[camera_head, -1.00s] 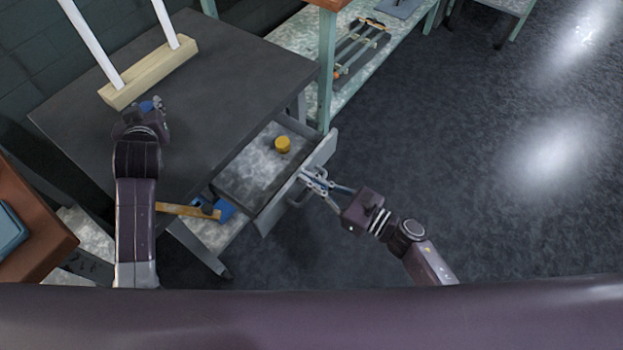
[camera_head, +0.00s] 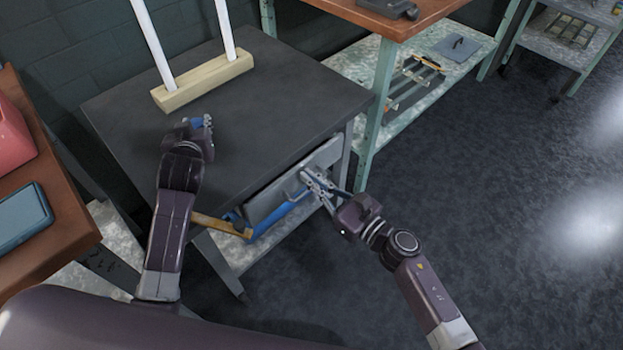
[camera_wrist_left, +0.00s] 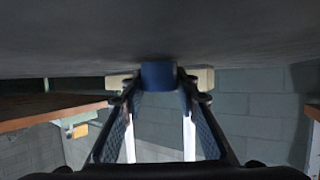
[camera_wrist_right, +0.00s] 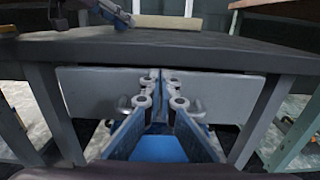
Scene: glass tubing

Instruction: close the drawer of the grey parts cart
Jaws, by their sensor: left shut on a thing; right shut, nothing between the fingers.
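The grey parts cart (camera_head: 250,140) has a dark top. Its pale grey drawer front (camera_head: 268,202) sits under the top's edge, and no drawer interior shows; whether it is fully flush I cannot tell. In the right wrist view the drawer front (camera_wrist_right: 88,90) spans between the cart's legs. My right gripper (camera_head: 312,182) is shut and empty, with its fingertips at the middle of the drawer front; its fingers partly hide the handle (camera_wrist_right: 196,106). My left gripper (camera_head: 198,124) is above the cart top, shut on a small blue cylinder (camera_wrist_left: 158,75).
A wooden block with two white uprights (camera_head: 205,82) stands on the cart's back. A wooden-handled tool (camera_head: 220,225) and a blue thing (camera_head: 285,217) are low under the drawer. A workbench (camera_head: 395,20) stands right of the cart, another table (camera_head: 60,215) left. Floor at right is clear.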

